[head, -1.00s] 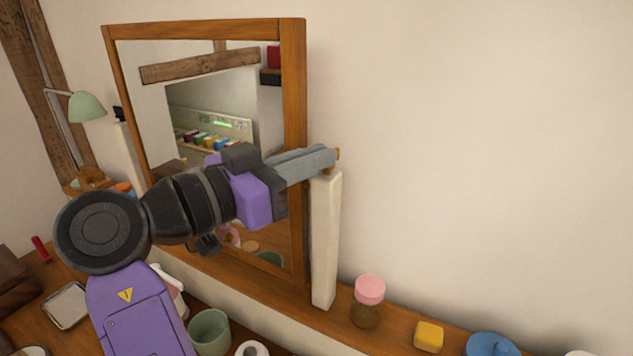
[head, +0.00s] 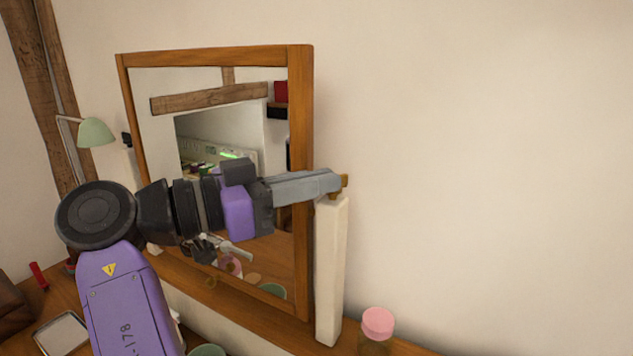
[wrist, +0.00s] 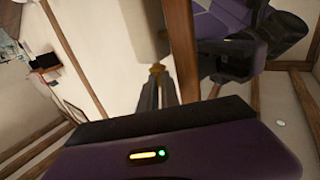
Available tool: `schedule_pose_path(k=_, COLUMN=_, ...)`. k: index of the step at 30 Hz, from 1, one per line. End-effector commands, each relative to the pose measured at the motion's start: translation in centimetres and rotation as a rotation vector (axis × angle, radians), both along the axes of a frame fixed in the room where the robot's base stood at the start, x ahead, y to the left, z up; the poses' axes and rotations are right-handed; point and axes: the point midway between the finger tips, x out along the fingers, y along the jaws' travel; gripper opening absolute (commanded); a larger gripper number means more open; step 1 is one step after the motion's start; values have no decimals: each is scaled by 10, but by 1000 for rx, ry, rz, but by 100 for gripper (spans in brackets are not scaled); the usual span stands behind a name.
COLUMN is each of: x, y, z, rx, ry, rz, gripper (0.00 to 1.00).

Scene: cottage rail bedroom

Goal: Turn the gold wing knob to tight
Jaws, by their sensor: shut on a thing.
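The gold wing knob (head: 344,182) sits at the top of a white post beside the mirror's right edge. Only a small part of it shows past my fingertips. My gripper (head: 332,182) reaches in from the left and is shut on the knob. In the wrist view the gold knob (wrist: 157,69) shows at the tips of my gripper (wrist: 158,82). The knob's wing angle is mostly hidden by the fingers.
The wood-framed mirror (head: 302,130) stands behind my arm, very close to it. The white post (head: 330,270) stands on the wooden shelf (head: 290,332). A pink-lidded jar (head: 377,322) is right of the post. A green lamp (head: 95,132) is at left. Bare wall lies to the right.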

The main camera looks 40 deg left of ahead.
Motion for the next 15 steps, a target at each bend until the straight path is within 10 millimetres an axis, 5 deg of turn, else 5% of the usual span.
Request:
schedule_pose_path(k=4, x=1, y=0, z=-4, rx=-2, ry=7, rz=-1, gripper=28)
schedule_pose_path(k=15, x=1, y=0, z=-2, rx=-3, ry=4, rz=2, gripper=28)
